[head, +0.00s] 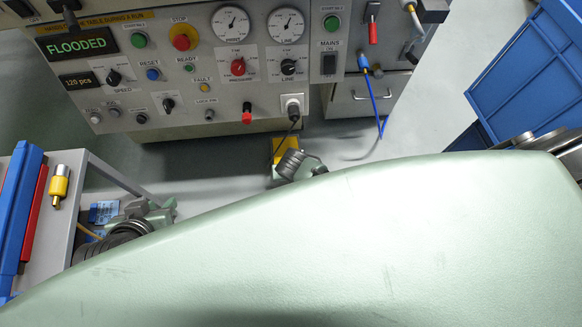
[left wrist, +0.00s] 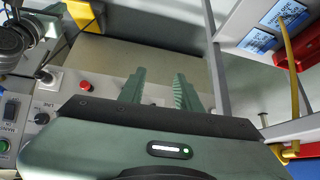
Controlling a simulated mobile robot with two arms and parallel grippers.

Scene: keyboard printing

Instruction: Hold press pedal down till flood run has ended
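The yellow press pedal (head: 279,148) is on the floor below the control panel, partly covered by a grey ribbed arm part that seems to be my right wrist. A yellow part of it also shows at the top left of the left wrist view (left wrist: 80,13). I cannot see the right fingers or whether the pedal is down. The display (head: 80,45) reads FLOODED in green. My left gripper (head: 160,209) is low beside the cart; in the left wrist view (left wrist: 160,82) its green fingers are apart with nothing between them.
The control panel (head: 207,104) spans the top, with knobs, gauges and a second display (head: 79,81) reading 120 pcs. A cart (head: 62,232) with blue and red items stands left. Blue crates (head: 525,75) are top right. My green body covers the lower right.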

